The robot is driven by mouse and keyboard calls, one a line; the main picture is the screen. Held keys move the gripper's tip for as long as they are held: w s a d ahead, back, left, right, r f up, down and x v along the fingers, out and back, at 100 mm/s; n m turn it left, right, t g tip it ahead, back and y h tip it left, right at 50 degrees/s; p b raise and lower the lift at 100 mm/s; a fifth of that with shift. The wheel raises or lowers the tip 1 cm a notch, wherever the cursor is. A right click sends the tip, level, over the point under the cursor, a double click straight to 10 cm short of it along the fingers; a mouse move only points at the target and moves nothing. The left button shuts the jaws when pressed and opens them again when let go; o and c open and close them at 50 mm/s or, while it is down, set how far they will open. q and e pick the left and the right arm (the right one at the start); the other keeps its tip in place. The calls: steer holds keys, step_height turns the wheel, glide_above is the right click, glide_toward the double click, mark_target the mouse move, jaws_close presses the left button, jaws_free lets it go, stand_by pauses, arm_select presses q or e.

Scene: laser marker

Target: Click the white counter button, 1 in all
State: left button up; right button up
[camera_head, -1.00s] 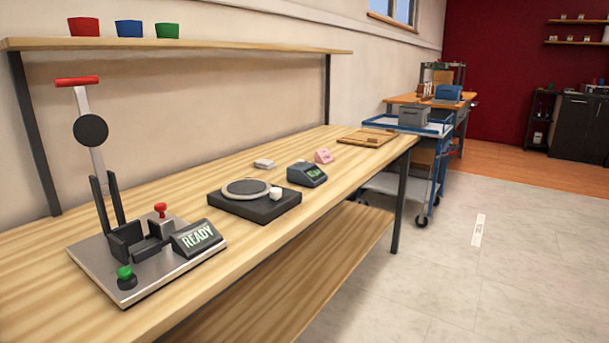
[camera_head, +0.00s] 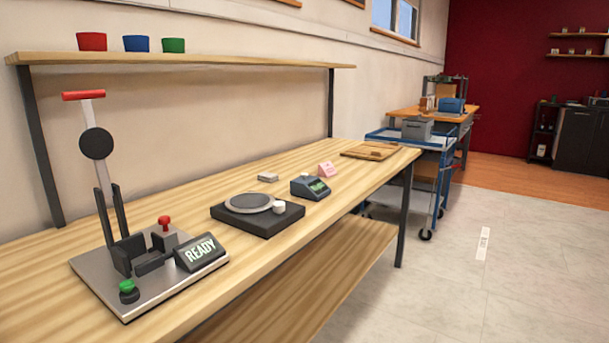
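A white round knob (camera_head: 279,207) sits at the right front of a black turntable-like base (camera_head: 258,222) with a grey disc (camera_head: 248,203). Neither of my grippers is in view.
A shelf (camera_head: 220,59) holds three cups. The floor at right (camera_head: 520,280) is clear.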

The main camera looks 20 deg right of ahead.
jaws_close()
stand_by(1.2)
